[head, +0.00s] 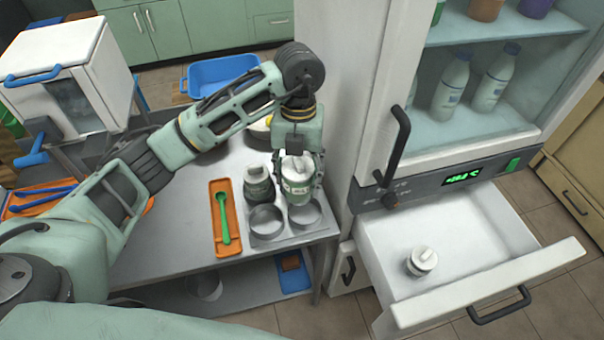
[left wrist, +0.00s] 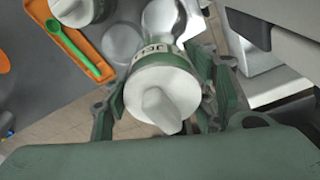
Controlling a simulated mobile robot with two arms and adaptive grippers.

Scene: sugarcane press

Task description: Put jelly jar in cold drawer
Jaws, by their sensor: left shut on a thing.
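My left gripper (head: 298,180) is shut on a jar (head: 297,187) with a white knobbed lid and a green label band. The held jar is upright, above or at the right ring of a metal holder (head: 267,238); I cannot tell whether its base is clear of the ring. The left wrist view shows the jar (left wrist: 163,95) between the fingers. The cold drawer (head: 471,233) under the fridge is pulled open. A small white-lidded jar (head: 422,261) stands inside it. My right gripper is not in view.
Another white-lidded jar (head: 258,184) stands behind the holder's left ring. An orange tray (head: 226,245) with a green spoon lies to its left. The fridge door handle (head: 398,145) juts out between the table and the drawer. Much of the drawer floor is free.

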